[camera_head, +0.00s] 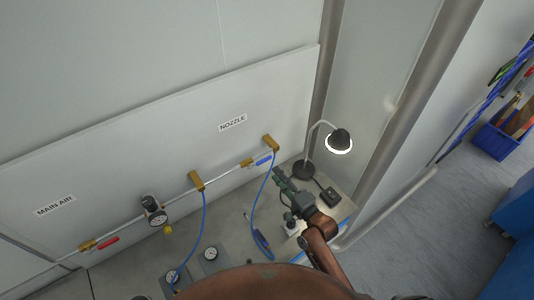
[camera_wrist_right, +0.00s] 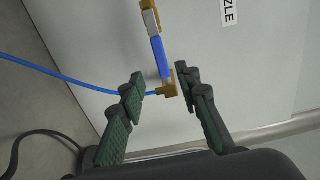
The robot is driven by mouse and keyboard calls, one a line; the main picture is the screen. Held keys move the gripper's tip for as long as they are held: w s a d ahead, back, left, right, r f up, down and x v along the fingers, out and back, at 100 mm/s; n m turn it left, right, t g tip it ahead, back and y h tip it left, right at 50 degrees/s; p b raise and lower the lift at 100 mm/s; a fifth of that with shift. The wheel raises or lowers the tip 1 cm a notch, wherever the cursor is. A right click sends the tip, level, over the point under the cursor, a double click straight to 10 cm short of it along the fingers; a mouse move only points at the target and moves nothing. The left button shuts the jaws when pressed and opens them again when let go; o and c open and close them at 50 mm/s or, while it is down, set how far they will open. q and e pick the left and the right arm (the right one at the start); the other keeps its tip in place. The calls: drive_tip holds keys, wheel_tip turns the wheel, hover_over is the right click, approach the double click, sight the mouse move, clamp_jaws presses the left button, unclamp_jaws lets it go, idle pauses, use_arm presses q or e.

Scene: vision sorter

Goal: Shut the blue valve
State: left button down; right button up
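The blue valve has a blue lever handle (camera_head: 264,160) on a brass body (camera_head: 246,163) on the pipe along the wall panel, below the NOZZLE label. The lever lies along the pipe. In the right wrist view the blue lever (camera_wrist_right: 159,57) runs from the brass and silver valve body (camera_wrist_right: 149,15) toward a brass fitting (camera_wrist_right: 170,88). My right gripper (camera_head: 279,175) is below and right of the lever in the head view. In the wrist view its fingers (camera_wrist_right: 159,82) are apart and empty, pointing toward the lever's near end and fitting. My left gripper is not in view.
A red-handled valve (camera_head: 108,243) sits by the MAIN AIR label. A pressure gauge (camera_head: 158,218) and blue hoses (camera_head: 203,225) are along the panel. A lit desk lamp (camera_head: 340,140) stands close right of my right gripper. A blue hose (camera_wrist_right: 60,73) runs left from the fitting.

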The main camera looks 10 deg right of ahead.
sight(266, 161)
drive_tip(key=p+x, duration=0.1)
drive_tip(key=x, duration=0.6)
drive_tip(key=shift+d+r, duration=0.1)
drive_tip(key=shift+r, duration=0.05)
drive_tip(key=shift+w+p, duration=0.3)
drive_tip(key=shift+w, duration=0.2)
drive_tip(key=shift+a, duration=0.25)
drive_tip(key=shift+c, duration=0.5)
clamp_jaws()
